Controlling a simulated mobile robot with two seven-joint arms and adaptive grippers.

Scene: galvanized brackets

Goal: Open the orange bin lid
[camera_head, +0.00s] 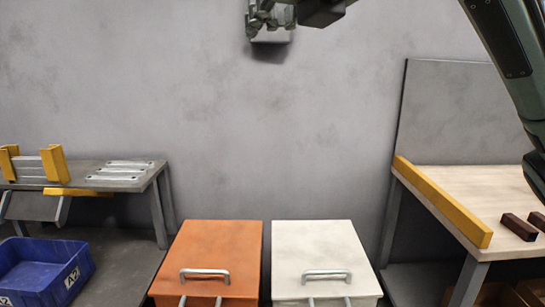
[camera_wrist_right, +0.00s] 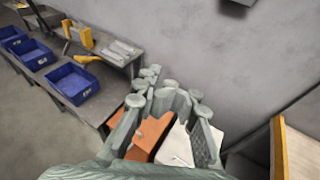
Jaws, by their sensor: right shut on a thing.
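The orange bin (camera_head: 220,245) stands low in the middle of the head view, its flat lid down, with a grey bar handle (camera_head: 205,272) near its front edge. Part of it shows between my fingers in the right wrist view (camera_wrist_right: 150,133). My right gripper (camera_head: 270,18) is at the top of the head view, high above and well apart from the bin. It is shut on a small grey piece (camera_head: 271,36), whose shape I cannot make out. My left gripper is not in view.
A white bin (camera_head: 312,240) with a similar handle stands close to the right of the orange one. A grey bench (camera_head: 150,182) with metal plates and a blue crate (camera_head: 45,275) are at left. A wooden-topped table (camera_head: 470,190) with a yellow bar is at right.

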